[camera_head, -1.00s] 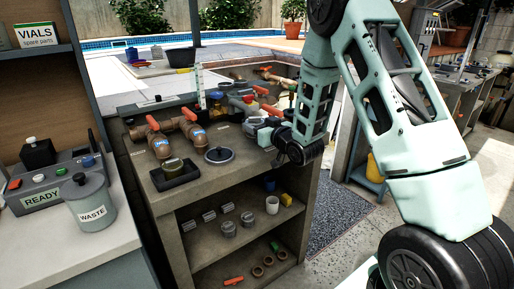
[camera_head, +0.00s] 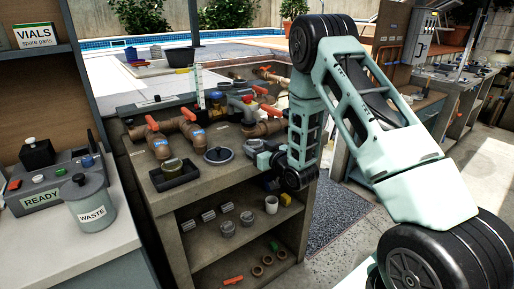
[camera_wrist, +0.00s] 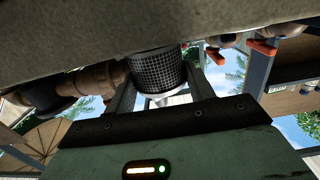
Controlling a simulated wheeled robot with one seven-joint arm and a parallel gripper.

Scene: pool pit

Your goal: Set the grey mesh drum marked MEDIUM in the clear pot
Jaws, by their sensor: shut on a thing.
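My gripper (camera_head: 262,158) is low over the front right of the worktop in the head view. It is shut on a grey mesh drum (camera_wrist: 157,70), which shows between its fingers in the wrist view. The picture there is upside down, and the drum's end meets the worktop's outline; I cannot tell if they touch. No MEDIUM marking is readable. A round vessel with a dark rim (camera_head: 219,155) stands just left of my gripper; it may be the clear pot, but its walls are too small to make out.
Brown pipes with orange handles (camera_head: 160,143) and a dark square tray (camera_head: 174,174) stand left on the worktop (camera_head: 222,177). A valve cluster (camera_head: 246,105) is behind my gripper. Grey drums (camera_head: 228,228) sit on the shelf below. A WASTE bin (camera_head: 88,203) is at left.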

